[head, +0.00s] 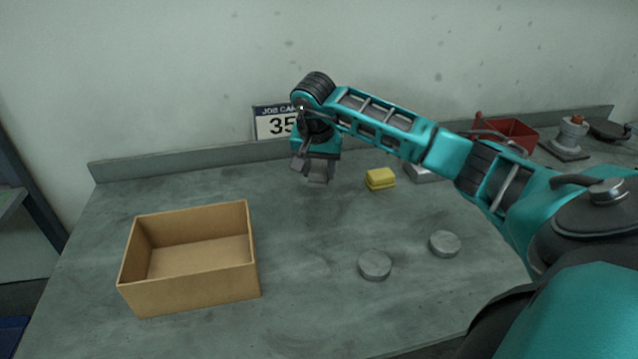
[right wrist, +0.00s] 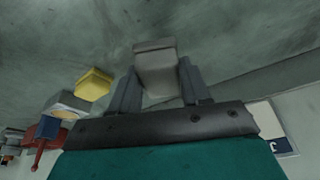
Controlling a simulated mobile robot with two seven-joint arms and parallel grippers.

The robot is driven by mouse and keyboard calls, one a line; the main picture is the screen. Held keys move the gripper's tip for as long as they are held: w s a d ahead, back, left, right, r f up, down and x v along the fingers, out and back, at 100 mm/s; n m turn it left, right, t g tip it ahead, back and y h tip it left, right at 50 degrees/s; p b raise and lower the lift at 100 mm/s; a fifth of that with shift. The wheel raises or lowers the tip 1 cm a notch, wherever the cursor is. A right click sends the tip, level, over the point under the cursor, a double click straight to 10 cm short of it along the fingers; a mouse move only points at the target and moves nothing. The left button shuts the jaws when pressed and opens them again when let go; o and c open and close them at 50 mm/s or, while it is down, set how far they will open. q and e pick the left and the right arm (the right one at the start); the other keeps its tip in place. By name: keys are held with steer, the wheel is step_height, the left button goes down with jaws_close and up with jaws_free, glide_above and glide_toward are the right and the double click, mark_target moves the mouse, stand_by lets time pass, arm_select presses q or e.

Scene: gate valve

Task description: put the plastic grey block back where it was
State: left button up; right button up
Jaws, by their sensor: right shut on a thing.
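My right gripper (head: 310,176) hangs over the back middle of the bench, fingers pointing down. In the right wrist view the gripper (right wrist: 155,90) is shut on a grey block (right wrist: 156,68), which sits between the two fingers. In the head view the grey block (head: 318,172) shows only in part at the fingertips. I cannot tell whether its underside touches the bench. My left gripper is not in view.
An open cardboard box (head: 190,291) stands at the left front. A yellow block (head: 380,179) lies right of the gripper. Two grey discs (head: 375,265) (head: 445,243) lie at front right. A job card (head: 273,122) stands behind, a red bin (head: 512,134) at back right. The middle bench is clear.

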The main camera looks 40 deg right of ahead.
mark_target(319, 184)
steer(key=shift+f, duration=2.15)
steer(key=shift+f, duration=0.1)
steer(key=o, duration=0.9)
steer(key=shift+o, duration=0.2)
steer(key=v, duration=1.2)
steer(key=shift+s, duration=0.1)
